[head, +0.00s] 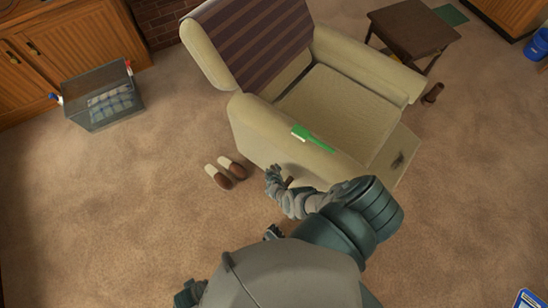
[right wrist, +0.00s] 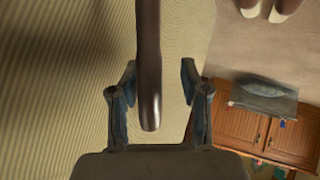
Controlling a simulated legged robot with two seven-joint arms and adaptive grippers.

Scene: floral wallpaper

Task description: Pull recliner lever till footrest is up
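The cream recliner (head: 340,105) has a striped brown throw on its backrest. Its front panel (head: 402,150) hangs down at the front, with no raised footrest visible. The dark brown lever (head: 289,181) is on the recliner's near side, below the armrest. My right gripper (head: 275,180) is at the lever. In the right wrist view the lever (right wrist: 149,70) runs down between the two spread fingers of my right gripper (right wrist: 158,100), nearer the left finger, with gaps visible on both sides. A small dark part beside my body may be my left gripper (head: 272,232); its fingers are unclear.
A green object (head: 312,138) lies on the near armrest. Slippers (head: 224,172) are on the carpet left of the recliner. A pet carrier-like box (head: 104,98) stands by the wooden cabinet (head: 65,50). A dark side table (head: 412,30) is behind right. Carpet at left is clear.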

